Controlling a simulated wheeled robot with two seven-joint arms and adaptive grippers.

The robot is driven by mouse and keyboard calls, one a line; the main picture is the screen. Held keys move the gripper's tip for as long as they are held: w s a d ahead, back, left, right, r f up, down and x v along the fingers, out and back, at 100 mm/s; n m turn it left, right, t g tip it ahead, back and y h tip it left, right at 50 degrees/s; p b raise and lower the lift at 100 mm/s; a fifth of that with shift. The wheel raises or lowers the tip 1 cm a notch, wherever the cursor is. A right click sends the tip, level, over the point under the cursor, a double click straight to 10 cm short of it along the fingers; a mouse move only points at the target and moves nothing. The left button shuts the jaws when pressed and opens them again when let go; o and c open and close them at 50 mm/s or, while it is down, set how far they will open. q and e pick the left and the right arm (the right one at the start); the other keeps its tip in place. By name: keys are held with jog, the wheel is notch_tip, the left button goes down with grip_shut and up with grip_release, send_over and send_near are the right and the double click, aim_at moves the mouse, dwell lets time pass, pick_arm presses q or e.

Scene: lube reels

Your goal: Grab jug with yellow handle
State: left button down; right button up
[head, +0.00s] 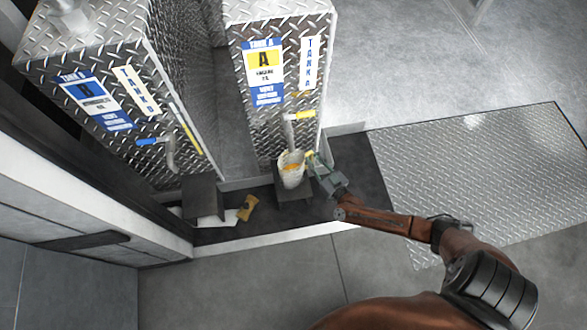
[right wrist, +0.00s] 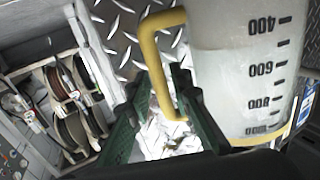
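The jug (head: 291,172) is pale and translucent with a yellow handle, and it stands on a small dark stand below the Tank A spout. Something amber shows inside its top. My right gripper (head: 318,168) is just right of the jug, at the handle side. In the right wrist view the jug (right wrist: 245,65) fills the right side, with dark volume marks. Its yellow handle (right wrist: 158,65) reaches down between the green fingers of my right gripper (right wrist: 160,115). The fingers are apart, with a gap left of the handle. My left gripper is not in view.
Tank A (head: 275,120) with a yellow-handled spout stands behind the jug. Tank B (head: 110,105) with a blue-handled spout is at the left. Hose reels (right wrist: 72,100) show in the right wrist view. A diamond-plate floor (head: 480,165) lies to the right.

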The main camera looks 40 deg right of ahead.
jog(key=shift+c, duration=0.6)
grip_shut()
jog(key=shift+r, duration=0.1)
